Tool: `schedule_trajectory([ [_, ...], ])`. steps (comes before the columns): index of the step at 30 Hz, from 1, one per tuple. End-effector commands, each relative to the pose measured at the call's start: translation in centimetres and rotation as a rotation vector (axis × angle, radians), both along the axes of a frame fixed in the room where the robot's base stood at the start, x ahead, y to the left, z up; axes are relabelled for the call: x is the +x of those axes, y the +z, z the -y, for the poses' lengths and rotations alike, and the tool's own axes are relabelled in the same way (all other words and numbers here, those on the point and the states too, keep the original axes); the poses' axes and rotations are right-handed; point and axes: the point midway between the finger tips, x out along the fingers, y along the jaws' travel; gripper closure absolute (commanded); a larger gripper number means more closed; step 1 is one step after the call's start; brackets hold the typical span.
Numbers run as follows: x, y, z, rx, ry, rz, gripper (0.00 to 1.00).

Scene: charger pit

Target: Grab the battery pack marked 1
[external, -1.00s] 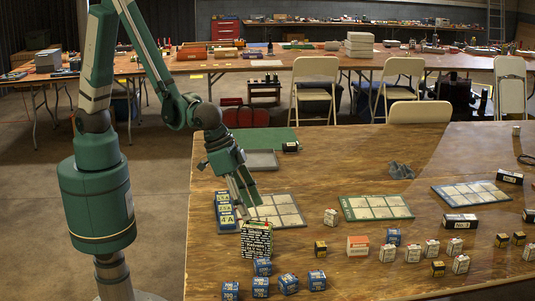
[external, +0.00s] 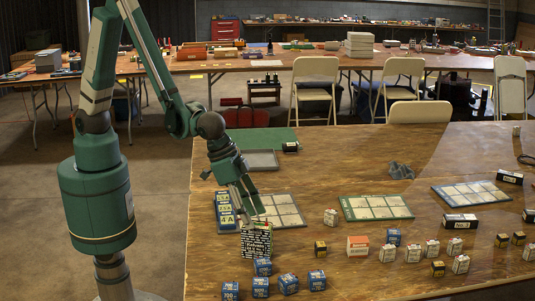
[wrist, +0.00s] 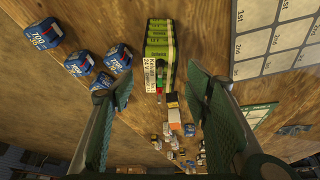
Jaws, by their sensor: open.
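A battery pack with black and white lettering (external: 257,241) stands on the wooden table below my gripper (external: 250,212). In the wrist view a green and yellow pack (wrist: 159,42) lies ahead of my gripper (wrist: 157,98), roughly in line with the gap between the fingers. My gripper is open, its two fingers wide apart and nothing held. I cannot read a 1 on any pack at this size. Several blue packs (external: 289,284) sit at the front left of the table; they also show in the wrist view (wrist: 79,64).
Two more grid boards (external: 376,207) (external: 470,193) lie to the right. An orange and white box (external: 357,246) and several small packs (external: 413,253) stand at the front right.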

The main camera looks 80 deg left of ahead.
Motion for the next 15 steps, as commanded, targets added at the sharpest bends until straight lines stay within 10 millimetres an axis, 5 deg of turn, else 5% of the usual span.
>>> schedule_trajectory([
  [15,0.16,-0.47,0.05,0.0,0.0,0.0,0.52],
])
